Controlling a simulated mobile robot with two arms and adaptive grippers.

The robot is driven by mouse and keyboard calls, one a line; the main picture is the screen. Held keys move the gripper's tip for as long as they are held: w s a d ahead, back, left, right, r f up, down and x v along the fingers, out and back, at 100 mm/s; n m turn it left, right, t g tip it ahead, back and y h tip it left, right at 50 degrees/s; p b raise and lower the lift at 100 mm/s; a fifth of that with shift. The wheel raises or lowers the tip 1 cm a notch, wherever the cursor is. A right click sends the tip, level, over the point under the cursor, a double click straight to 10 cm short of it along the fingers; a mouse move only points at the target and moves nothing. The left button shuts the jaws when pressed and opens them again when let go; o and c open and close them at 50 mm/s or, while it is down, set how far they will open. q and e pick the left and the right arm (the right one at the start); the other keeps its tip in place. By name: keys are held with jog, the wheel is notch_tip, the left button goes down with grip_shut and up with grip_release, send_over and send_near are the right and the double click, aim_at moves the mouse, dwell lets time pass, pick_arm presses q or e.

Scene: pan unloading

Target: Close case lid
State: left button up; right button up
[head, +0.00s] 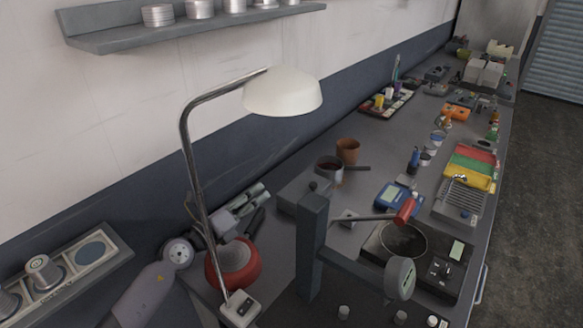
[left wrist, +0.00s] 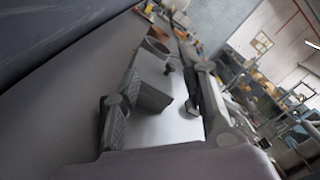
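A grey flat-topped case (head: 290,195) with a small dark knob stands on the bench near the middle of the head view. In the left wrist view its pale top (left wrist: 165,125) and knob lie beyond and between my fingers. A dark grey post partly hides it in the head view, so I cannot tell how its lid stands. My right gripper is not in view.
A lamp with a white shade (head: 283,93) and a red bowl (head: 230,265) stand close to my left arm. A dark pan (head: 329,170) and brown pot (head: 347,150) stand behind the case. Bench space between the pot and coloured trays is partly clear.

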pick_arm(q)
jog(key=x, duration=0.4)
jog(key=b, duration=0.2)
send_over(291, 188)
jog(key=v, duration=0.4)
jog(key=shift+f, duration=0.15)
jog(key=b+x, duration=0.1)
jog(key=x, duration=0.2)
jog(key=shift+w+d+b, duration=0.15)
jog(key=shift+w+b, duration=0.05)
jog(key=shift+b, duration=0.15)
jog(key=shift+w+d, duration=0.15)
jog(key=shift+w, duration=0.1)
jog(key=shift+w+d, duration=0.15)
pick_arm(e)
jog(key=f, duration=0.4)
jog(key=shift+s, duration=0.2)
pick_arm(q)
jog(key=shift+c, duration=0.3)
